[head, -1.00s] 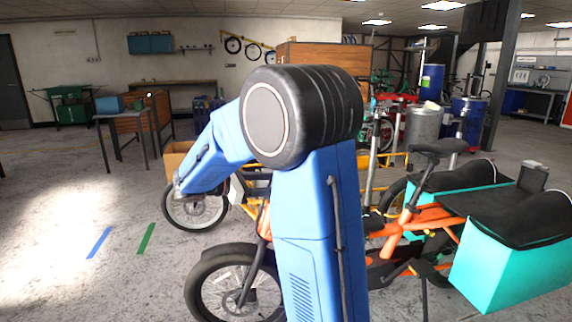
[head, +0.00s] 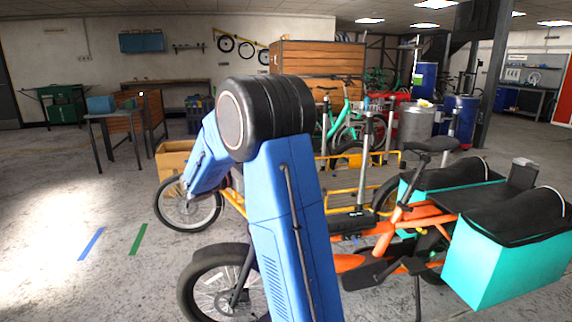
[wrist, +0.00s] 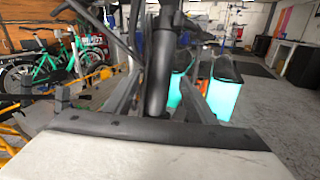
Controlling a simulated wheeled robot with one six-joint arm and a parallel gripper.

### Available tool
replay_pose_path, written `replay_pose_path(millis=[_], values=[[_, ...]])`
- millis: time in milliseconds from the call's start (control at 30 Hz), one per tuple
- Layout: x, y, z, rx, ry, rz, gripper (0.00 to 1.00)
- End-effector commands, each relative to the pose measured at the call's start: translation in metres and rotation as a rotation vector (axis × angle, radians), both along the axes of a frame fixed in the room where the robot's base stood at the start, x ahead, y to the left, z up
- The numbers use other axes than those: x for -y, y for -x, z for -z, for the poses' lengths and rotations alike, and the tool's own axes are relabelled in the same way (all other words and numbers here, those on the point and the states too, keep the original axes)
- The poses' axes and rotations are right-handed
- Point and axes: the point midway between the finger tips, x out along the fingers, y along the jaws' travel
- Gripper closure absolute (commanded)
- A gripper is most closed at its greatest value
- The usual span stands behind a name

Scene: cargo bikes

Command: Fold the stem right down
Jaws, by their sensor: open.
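The stem (wrist: 160,75) is a dark, upright tube in the middle of the wrist view, with turquoise bags behind it. Dark cables and a bar cross near its top. My gripper (wrist: 160,98) is open, with one dark finger on each side of the tube. I cannot tell whether either finger touches it. In the head view the orange cargo bike (head: 425,218) stands to the right of my blue arm. The arm hides the front of that bike, and the stem and gripper cannot be made out there.
A yellow cargo bike (head: 340,197) stands just behind the orange one. Turquoise bags (head: 495,262) hang at the orange bike's rear. Open floor with blue and green tape (head: 138,239) lies to the left. A wooden cabinet (head: 320,58) stands at the back.

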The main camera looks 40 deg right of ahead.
Motion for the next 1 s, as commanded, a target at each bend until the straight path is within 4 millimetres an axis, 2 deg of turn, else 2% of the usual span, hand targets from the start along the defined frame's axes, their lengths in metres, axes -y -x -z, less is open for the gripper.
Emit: replay_pose_path(millis=[33, 300, 500, 667, 933, 967, 1000], values=[[0.010, 0.002, 0.000, 0.000, 0.000, 0.003, 0.49], [0.055, 0.009, 0.000, 0.001, -0.001, 0.002, 0.49], [0.078, 0.012, 0.000, 0.001, -0.001, 0.001, 0.49], [0.086, 0.013, 0.000, 0.001, 0.000, 0.000, 0.49], [0.087, 0.013, 0.000, 0.001, -0.001, -0.001, 0.49], [0.087, 0.013, 0.000, 0.001, -0.001, -0.001, 0.51], [0.087, 0.013, 0.000, 0.001, -0.001, 0.000, 0.61]])
